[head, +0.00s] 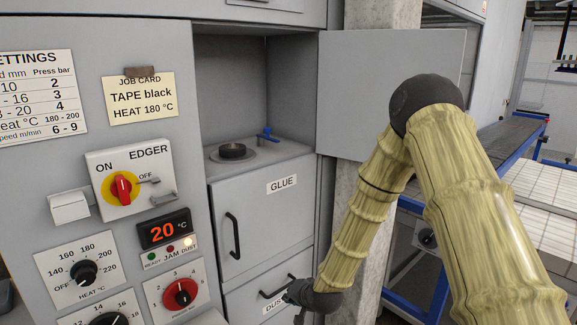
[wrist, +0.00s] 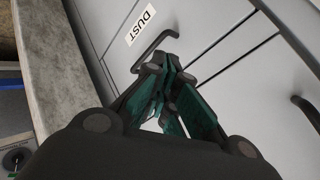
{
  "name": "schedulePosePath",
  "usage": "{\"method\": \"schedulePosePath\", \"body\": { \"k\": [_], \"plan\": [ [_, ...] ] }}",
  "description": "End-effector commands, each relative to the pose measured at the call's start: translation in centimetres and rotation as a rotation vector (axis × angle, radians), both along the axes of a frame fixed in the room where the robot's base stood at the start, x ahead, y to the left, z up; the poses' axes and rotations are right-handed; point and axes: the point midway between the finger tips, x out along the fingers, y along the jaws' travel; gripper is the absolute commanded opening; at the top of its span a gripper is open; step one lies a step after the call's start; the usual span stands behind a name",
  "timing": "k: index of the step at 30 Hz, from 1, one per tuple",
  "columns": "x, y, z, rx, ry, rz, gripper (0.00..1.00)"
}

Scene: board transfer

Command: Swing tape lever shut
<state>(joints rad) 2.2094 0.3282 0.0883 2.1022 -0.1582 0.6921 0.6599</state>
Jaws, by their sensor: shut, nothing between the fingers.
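A small blue lever (head: 267,133) stands at the back of the open recess above the GLUE door, beside a black round coil (head: 232,151) on a round plate. I take it for the tape lever; its exact setting is too small to tell. My gripper (head: 292,294) is low in front of the DUST drawer, well below the recess. In the wrist view its green-padded fingers (wrist: 168,75) are together and empty, close to the black DUST handle (wrist: 150,48). I cannot tell whether they touch it.
A grey door (head: 390,85) stands open right of the recess, near my arm. The GLUE door (head: 262,215) with its black handle is shut below the recess. A control panel with an EDGER switch (head: 123,188) and dials is at left. A concrete post (wrist: 48,75) stands beside the cabinet.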

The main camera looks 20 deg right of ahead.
Motion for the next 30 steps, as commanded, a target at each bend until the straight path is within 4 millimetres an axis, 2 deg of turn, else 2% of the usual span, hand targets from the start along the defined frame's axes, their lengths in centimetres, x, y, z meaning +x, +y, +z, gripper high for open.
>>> {"method": "schedulePosePath", "body": {
  "k": [1, 6, 11, 15, 21, 24, 27, 30],
  "plan": [
    [2.0, -0.6, 2.1, 0.031, -0.043, -0.028, 0.00],
    [7.7, -2.5, 9.5, 0.149, -0.176, -0.115, 0.00],
    [12.0, -4.7, 17.2, 0.268, -0.301, -0.185, 0.00],
    [14.9, -7.0, 24.4, 0.377, -0.409, -0.238, 0.00],
    [17.3, -10.1, 33.8, 0.521, -0.541, -0.289, 0.00],
    [17.8, -11.3, 37.1, 0.574, -0.585, -0.304, 0.00],
    [18.0, -12.1, 39.3, 0.608, -0.614, -0.313, 0.00],
    [18.1, -12.5, 40.4, 0.625, -0.628, -0.317, 0.00]
  ]
}}
